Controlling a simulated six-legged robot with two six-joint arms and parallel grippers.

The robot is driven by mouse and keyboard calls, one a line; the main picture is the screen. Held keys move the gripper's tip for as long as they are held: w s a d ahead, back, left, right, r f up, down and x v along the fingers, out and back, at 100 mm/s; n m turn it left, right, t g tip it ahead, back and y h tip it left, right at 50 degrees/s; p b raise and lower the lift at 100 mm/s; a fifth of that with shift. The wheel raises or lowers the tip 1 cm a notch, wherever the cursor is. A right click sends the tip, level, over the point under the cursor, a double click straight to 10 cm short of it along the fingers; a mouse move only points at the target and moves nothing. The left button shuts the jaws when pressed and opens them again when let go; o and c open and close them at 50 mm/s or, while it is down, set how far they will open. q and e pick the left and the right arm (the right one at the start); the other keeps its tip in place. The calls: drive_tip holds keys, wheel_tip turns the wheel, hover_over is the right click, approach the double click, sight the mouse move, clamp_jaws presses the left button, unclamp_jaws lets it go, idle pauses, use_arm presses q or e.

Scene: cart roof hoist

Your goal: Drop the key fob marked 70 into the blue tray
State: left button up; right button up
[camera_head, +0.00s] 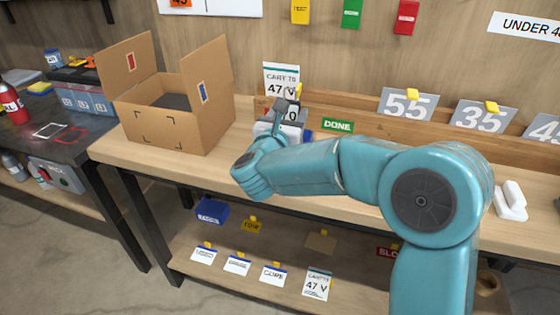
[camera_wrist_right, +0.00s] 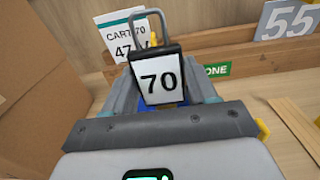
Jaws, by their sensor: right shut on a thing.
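The key fob marked 70 (camera_wrist_right: 159,82) has a white face, a dark frame and a grey loop on top. It is upright between the fingers of my right gripper (camera_wrist_right: 163,95), which is shut on it. In the head view the right gripper (camera_head: 284,120) is above the back of the bench, and the fob (camera_head: 293,113) is partly hidden by it. A bit of blue (camera_head: 307,135) shows behind the gripper, and blue (camera_wrist_right: 170,105) also shows below the fob in the wrist view; most of it is hidden, so I cannot tell whether it is the tray. My left gripper is out of view.
An open cardboard box (camera_head: 168,108) stands left of the gripper on the bench (camera_head: 225,155). Behind are a 47 V card (camera_head: 282,80), a green DONE label (camera_head: 338,126) and plates 55 (camera_head: 407,104) and 35 (camera_head: 482,117).

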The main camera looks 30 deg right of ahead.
drive_tip(key=shift+f, duration=0.95)
drive_tip(key=o, duration=1.3)
drive_tip(key=shift+c, duration=0.2)
drive_tip(key=b+v, duration=0.2)
drive_tip(key=v, duration=1.4)
drive_tip(key=shift+s, duration=0.2)
drive_tip(key=shift+a, duration=0.15)
